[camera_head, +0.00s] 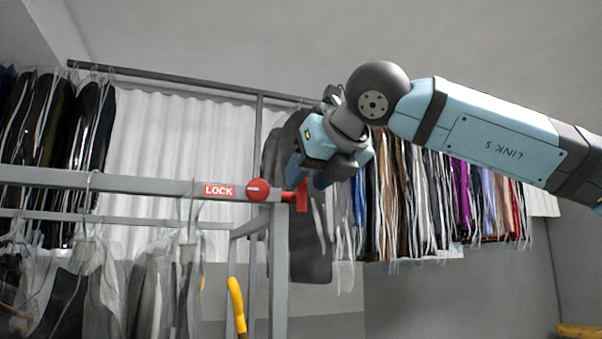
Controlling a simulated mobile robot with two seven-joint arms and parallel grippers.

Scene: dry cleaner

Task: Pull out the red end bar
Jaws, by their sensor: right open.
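The red end bar (301,195) is a short red piece at the right end of the grey upper rail (140,185). A round red knob (258,190) sits on the rail just left of it, beside a red LOCK label (219,191). My right gripper (307,181) comes in from the upper right and points down, with its open fingers at the red end bar. Whether a finger touches the bar, I cannot tell. The gripper's body hides part of what lies behind it. My left gripper is not in view.
The grey frame post (279,270) stands below the rail end. Bagged clothes (95,280) hang on the lower rail at the left. More garments (420,200) hang behind at the right. A yellow curved handle (237,305) rises near the post.

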